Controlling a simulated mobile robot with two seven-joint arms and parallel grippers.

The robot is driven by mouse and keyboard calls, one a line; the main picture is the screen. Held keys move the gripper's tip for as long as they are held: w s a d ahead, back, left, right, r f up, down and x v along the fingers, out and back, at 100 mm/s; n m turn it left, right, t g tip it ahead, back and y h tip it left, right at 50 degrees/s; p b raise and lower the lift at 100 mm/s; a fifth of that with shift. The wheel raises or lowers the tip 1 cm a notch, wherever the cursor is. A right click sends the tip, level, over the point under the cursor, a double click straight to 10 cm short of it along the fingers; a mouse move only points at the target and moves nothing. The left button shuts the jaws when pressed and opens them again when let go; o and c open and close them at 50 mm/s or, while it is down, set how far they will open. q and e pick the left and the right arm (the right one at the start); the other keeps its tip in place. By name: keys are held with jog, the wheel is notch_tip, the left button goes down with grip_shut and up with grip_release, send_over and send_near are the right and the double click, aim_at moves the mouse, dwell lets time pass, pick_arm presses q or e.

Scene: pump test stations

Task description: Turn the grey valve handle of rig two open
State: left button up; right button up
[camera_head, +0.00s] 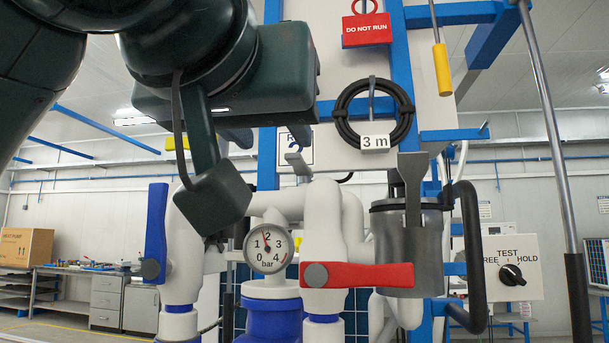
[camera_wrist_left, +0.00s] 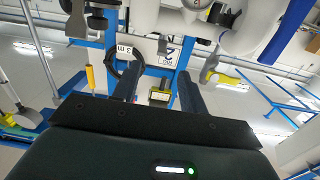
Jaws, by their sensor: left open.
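A grey flared lever (camera_head: 413,185) stands upright in front of a grey cylinder (camera_head: 385,225) at the right of the pipework; I cannot tell for certain that it is the valve handle. A smaller grey hooked part (camera_head: 297,163) shows before the rig sign (camera_head: 308,148), which is partly covered. My right gripper is not in view.
A pressure gauge (camera_head: 268,248) sits between. A coiled black hose (camera_head: 343,105), a DO NOT RUN tag (camera_head: 367,28) and a TEST/HOLD switch (camera_head: 511,275) surround the rig.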

aim_at(292, 153)
pick_arm(q)
jog(key=shift+n+y, duration=0.3)
jog(key=w+p, duration=0.1)
jog(key=w, duration=0.3)
jog(key=w+d+p, duration=0.1)
jog(key=w, duration=0.3)
jog(key=w+d+r+p, duration=0.1)
jog(key=w, duration=0.3)
jog(key=shift+w+p, duration=0.15)
jog(key=shift+p, duration=0.15)
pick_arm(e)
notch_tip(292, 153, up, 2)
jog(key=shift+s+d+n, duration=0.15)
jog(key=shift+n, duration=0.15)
pick_arm(q)
jog(key=shift+c, duration=0.3)
grip_shut()
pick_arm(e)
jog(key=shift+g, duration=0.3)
